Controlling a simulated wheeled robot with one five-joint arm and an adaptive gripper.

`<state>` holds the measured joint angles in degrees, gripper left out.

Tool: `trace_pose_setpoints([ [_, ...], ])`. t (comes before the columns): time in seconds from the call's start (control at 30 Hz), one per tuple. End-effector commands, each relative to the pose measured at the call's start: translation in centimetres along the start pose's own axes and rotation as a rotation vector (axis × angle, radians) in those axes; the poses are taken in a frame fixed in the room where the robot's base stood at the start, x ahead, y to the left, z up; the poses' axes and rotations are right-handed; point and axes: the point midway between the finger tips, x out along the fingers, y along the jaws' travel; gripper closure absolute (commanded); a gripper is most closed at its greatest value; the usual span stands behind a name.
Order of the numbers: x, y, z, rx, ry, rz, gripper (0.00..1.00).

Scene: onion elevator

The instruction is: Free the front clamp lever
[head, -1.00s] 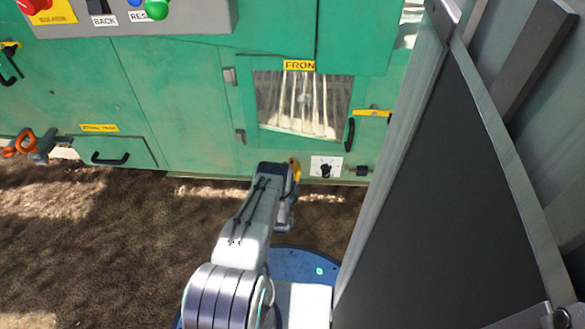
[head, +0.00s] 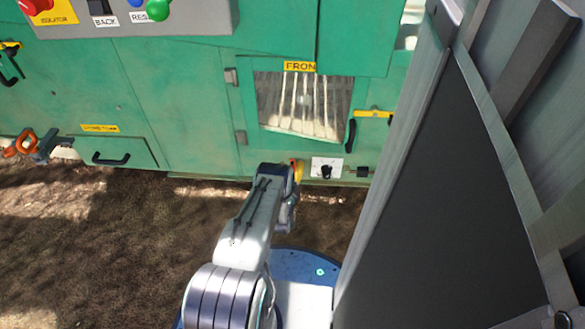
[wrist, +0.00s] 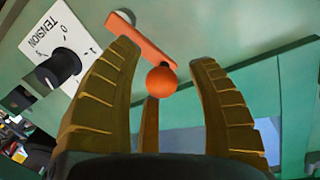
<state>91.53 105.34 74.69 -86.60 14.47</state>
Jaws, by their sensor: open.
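The front clamp lever (wrist: 142,42) is an orange bar ending in a round orange ball knob (wrist: 161,80) in the wrist view. The bar slants from upper left down to the ball. My gripper (wrist: 163,72) is open, with ribbed yellow-brown fingers on either side of the ball. No clear contact with the ball shows. In the head view my gripper (head: 297,172) is low at the green machine, below the door marked FRON. There my arm mostly hides the lever, and I cannot make it out clearly.
A white TENSION dial with a black knob (wrist: 55,69) is left of the lever; it also shows in the head view (head: 326,171). The barred door window (head: 300,103) is above. A grey frame with a dark panel (head: 450,200) blocks the right. Open ground (head: 120,240) lies left.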

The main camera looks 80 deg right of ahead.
Motion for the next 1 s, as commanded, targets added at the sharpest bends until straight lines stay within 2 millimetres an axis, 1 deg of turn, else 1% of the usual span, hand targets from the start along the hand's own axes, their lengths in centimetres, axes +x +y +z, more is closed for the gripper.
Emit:
trace_pose_setpoints([
  [0.17,0.0,-0.2,-0.7,0.0,0.001,0.0,0.47],
  [0.27,0.0,-0.4,-1.6,0.0,0.001,0.0,0.47],
  [0.37,-0.1,-0.7,-2.8,0.0,0.002,0.0,0.47],
  [0.6,-0.1,-1.7,-6.4,0.0,0.011,-0.004,0.47],
  [0.8,-0.4,-2.2,-8.4,0.0,0.005,-0.001,0.47],
  [1.0,-0.6,-2.4,-9.4,0.0,0.002,0.0,0.47],
])
